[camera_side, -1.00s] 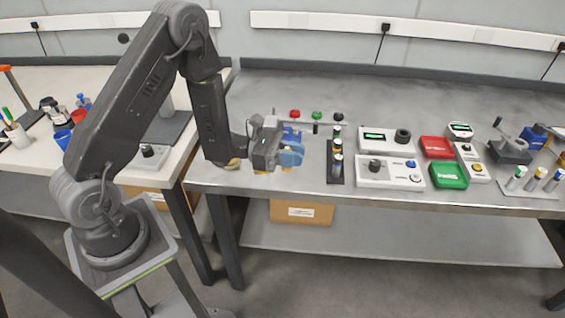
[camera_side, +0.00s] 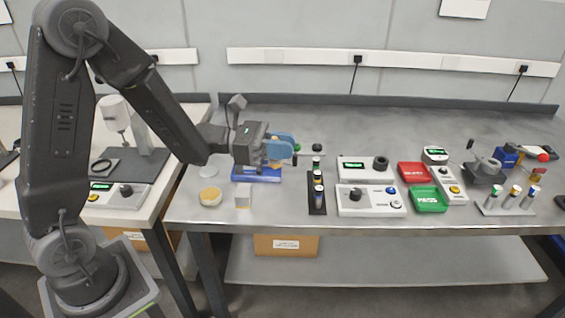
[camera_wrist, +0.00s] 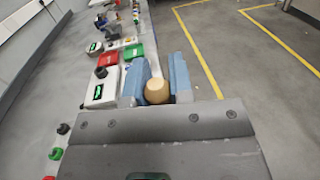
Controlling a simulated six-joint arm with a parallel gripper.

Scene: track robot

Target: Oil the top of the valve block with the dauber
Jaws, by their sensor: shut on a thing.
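My gripper (camera_side: 282,150) is above the left part of the steel bench, its blue fingers pointing right. In the wrist view a round tan knob (camera_wrist: 157,91) sits between the two blue fingers, which are shut on it; it looks like the dauber's handle end. The rest of the dauber is hidden in the side view. A small pale block (camera_side: 244,195), probably the valve block, stands near the bench's front edge, below and left of my gripper. A round pot with a yellowish top (camera_side: 210,196) stands left of it.
A blue holder (camera_side: 257,174) lies below my gripper. A dark rack with vials (camera_side: 318,195) stands to the right, then grey instrument boxes (camera_side: 368,200), a red tray (camera_side: 413,172) and a green tray (camera_side: 429,199). The bench behind them is mostly clear.

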